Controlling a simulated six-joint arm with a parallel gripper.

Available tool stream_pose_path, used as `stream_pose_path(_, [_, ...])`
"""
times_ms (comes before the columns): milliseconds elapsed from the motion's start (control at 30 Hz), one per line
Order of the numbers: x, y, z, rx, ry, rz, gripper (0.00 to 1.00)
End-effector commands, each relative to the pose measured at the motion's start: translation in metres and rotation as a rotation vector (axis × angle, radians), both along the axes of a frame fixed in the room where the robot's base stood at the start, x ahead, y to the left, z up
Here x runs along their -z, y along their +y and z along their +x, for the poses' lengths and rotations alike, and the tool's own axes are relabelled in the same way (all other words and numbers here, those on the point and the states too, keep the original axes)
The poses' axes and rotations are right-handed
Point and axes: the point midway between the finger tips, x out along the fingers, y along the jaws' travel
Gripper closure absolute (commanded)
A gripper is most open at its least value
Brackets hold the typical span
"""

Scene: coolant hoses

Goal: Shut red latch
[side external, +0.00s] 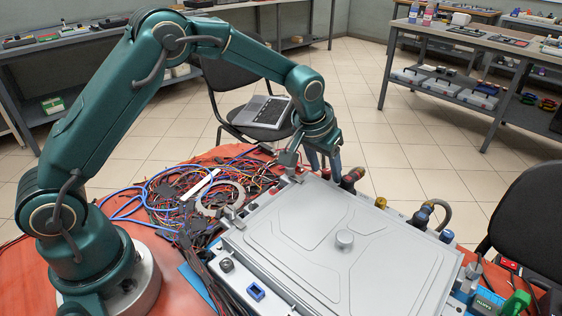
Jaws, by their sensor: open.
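A dark red and black fitting (351,179) stands at the far edge of the large grey lidded case. It is the only red part I see on the case, and I cannot make out whether its latch is open or shut. My gripper (311,168) points down at the case's far corner, just left of the red fitting. Its jaws are apart and I see nothing held between them. The gripper appears clear of the red fitting, though the exact gap is hard to judge.
The grey case (300,232) has a round knob (344,238) on its lid. Yellow (381,202) and blue (420,217) fittings and a curved hose line its right far edge. Tangled wires (190,190) crowd the left of the orange table. A green connector (516,303) sits front right.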

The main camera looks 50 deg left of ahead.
Motion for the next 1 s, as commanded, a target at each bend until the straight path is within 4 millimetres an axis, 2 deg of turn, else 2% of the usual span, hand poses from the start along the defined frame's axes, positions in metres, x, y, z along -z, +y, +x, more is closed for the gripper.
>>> stream_pose_path(33, [-0.0001,0.0000,0.0000,0.000,0.000,0.000,0.49])
stream_pose_path(167, [-0.0002,0.0000,-0.0001,0.000,0.000,0.000,0.99])
stream_pose_path(567, [-0.0001,0.0010,-0.0005,0.047,0.001,-0.001,1.00])
stream_pose_path(1000, [-0.0003,0.0043,-0.0001,0.326,0.001,-0.002,1.00])
